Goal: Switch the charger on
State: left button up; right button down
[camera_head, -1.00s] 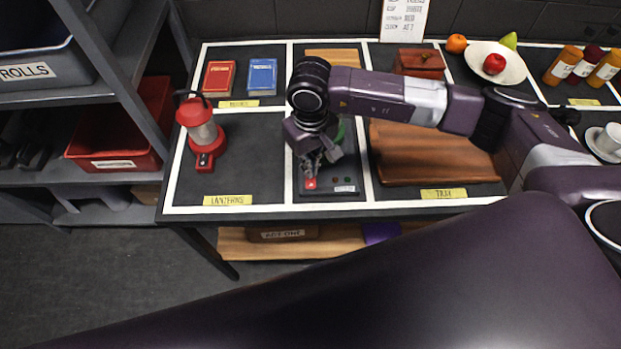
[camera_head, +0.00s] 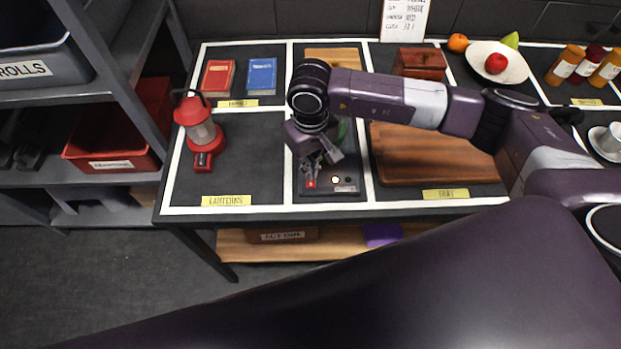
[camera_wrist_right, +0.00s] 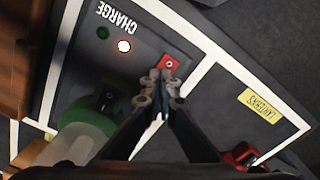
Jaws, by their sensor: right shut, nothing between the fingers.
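The charger (camera_head: 343,192) is a dark panel in the middle square of the table, with a red switch (camera_wrist_right: 168,62), a lit whitish lamp (camera_wrist_right: 124,46) and a dark green lamp (camera_wrist_right: 103,32). Its label (camera_wrist_right: 116,16) reads "CHARGE" in the right wrist view. My right gripper (camera_head: 312,172) is shut and empty, pointing down over the red switch. In the right wrist view its fingertips (camera_wrist_right: 160,98) overlap the near side of the switch; whether they touch it I cannot tell. A green and whitish object (camera_wrist_right: 82,135) stands on the charger, largely hidden by my arm in the head view. My left gripper is out of view.
A red lantern (camera_head: 199,130) stands in the square to the left. A wooden tray (camera_head: 435,165) lies to the right, under my right arm. Books (camera_head: 262,76), a wooden box (camera_head: 420,63) and a fruit bowl (camera_head: 520,70) are at the back.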

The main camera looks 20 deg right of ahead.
jog(key=shift+f, duration=0.15)
jog(key=shift+r+p, duration=1.05)
jog(key=shift+r, duration=2.5)
